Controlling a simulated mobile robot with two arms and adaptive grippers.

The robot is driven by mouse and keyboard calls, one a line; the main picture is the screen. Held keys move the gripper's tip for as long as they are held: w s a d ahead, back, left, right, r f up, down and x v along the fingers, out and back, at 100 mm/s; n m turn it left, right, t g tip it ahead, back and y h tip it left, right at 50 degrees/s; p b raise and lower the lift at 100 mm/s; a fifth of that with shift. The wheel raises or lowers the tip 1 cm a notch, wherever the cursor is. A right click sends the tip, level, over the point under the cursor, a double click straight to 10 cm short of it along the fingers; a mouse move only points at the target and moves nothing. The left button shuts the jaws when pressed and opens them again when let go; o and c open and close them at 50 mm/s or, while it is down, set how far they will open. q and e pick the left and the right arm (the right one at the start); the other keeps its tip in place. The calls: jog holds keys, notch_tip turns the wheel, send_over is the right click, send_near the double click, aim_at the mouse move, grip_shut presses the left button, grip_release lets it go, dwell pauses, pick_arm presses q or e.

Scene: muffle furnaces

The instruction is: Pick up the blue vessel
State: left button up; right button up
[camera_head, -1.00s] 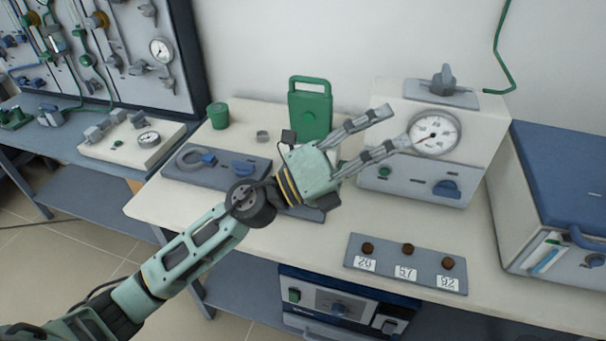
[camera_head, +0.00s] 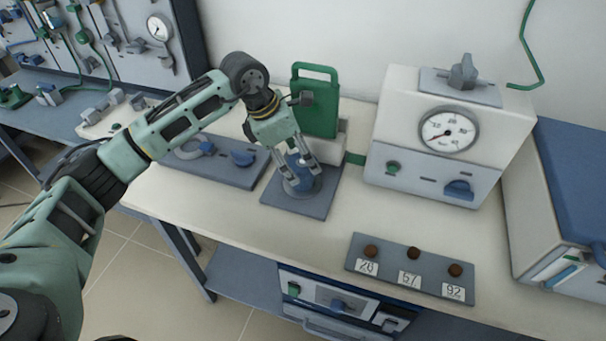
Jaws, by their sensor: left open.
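The blue vessel (camera_head: 300,182) stands on a dark grey square plate (camera_head: 325,204) on the bench, in front of the green box-shaped holder. My left gripper (camera_head: 303,168) points down over it, fingers open, one on each side of the vessel's upper part. The fingers partly hide the vessel, and I cannot tell whether they touch it. My right gripper is not in view.
A white gauge unit (camera_head: 440,135) is to the right. A panel with labelled knobs (camera_head: 410,270) lies in front right. A dark panel with blue parts (camera_head: 215,172) lies left. The bench front middle is clear.

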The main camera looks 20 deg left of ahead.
aim_at(299, 162)
pick_arm(q)
jog(key=shift+p+x, duration=0.45)
jog(key=shift+x, duration=1.85)
jog(key=shift+a, duration=0.15)
jog(key=shift+c, duration=0.2)
jog(key=c, duration=1.5)
jog(key=shift+c, duration=0.5)
jog(key=shift+r, duration=0.2)
